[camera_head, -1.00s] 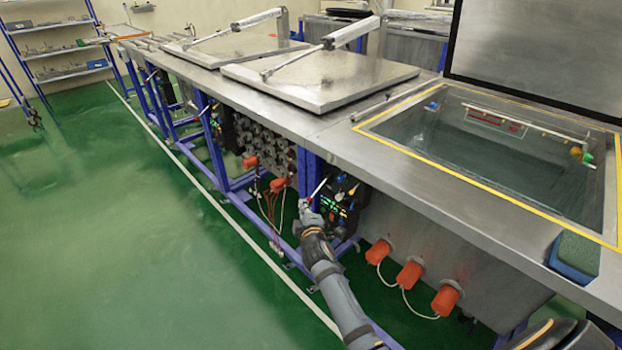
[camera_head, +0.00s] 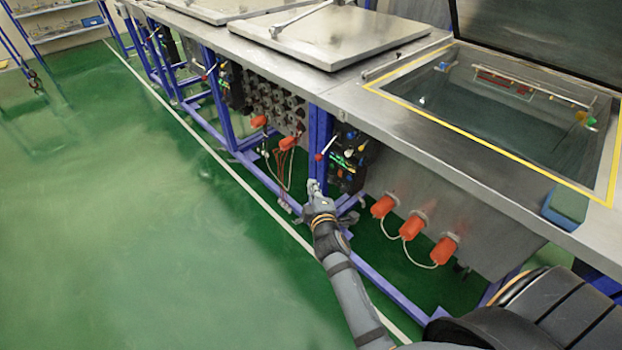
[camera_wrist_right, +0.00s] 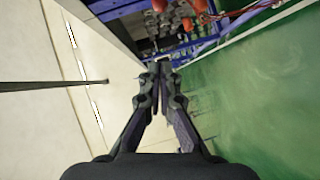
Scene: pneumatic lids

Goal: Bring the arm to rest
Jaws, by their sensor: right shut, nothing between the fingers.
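My right gripper (camera_head: 315,188) is in the head view, in front of the blue frame below the worktop. It also shows in the right wrist view (camera_wrist_right: 160,66), with its two fingers together and nothing between them. My right arm reaches up to it from the bottom of the head view. A control panel (camera_head: 350,160) with small lit displays and a lever (camera_head: 327,147) is just above and right of the gripper. The gripper appears apart from the lever. My left gripper is not in view.
Flat metal lids (camera_head: 340,38) lie shut on the worktop. At right a dark lid (camera_head: 540,35) stands open over a water tank (camera_head: 490,115). Orange connectors (camera_head: 412,226) with cables stick out below. The green floor (camera_head: 130,220) at left is free.

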